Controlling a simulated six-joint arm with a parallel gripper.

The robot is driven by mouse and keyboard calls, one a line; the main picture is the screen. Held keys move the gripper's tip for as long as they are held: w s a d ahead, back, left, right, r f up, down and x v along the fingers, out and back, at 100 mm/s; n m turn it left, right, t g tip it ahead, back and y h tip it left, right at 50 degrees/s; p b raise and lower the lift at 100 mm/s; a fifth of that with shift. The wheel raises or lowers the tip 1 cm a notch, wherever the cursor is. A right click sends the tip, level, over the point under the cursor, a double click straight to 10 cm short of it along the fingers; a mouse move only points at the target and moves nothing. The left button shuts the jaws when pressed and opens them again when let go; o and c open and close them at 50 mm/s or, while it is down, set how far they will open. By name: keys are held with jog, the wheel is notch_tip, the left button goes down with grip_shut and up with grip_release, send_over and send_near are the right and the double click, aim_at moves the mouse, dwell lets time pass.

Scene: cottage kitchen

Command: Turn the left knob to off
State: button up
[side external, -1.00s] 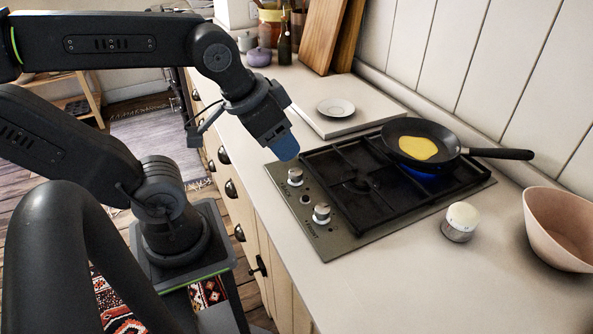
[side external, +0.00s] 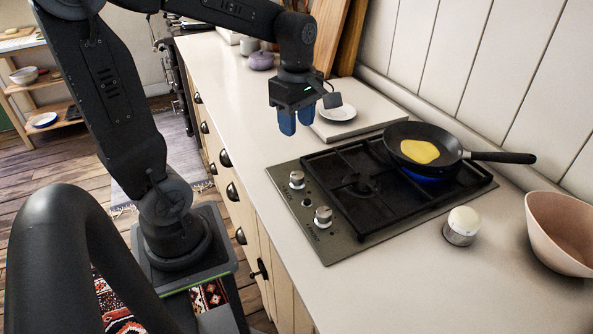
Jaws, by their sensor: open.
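The hob (side external: 338,246) has two silver knobs on its front strip. The left knob (side external: 297,180) is the farther one; the other knob (side external: 323,215) is nearer the camera. I cannot read either knob's setting. A blue flame (side external: 428,179) shows under the black frying pan (side external: 452,152) on the back burner. My gripper (side external: 297,119) is open and empty, with blue fingertips pointing down. It hangs in the air above and beyond the left knob, apart from it.
A yellow food (side external: 419,151) lies in the pan, whose handle points right. A white board (side external: 365,125) with a small plate (side external: 338,113) is behind the gripper. A white-topped shaker (side external: 461,226) and a pink bowl (side external: 566,235) stand right of the hob. The near counter is clear.

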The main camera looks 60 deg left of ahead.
aim_at(296, 174)
notch_tip(296, 174, down, 13)
jog(key=shift+f, duration=0.2)
dwell(0.4)
jog(key=c, duration=0.6)
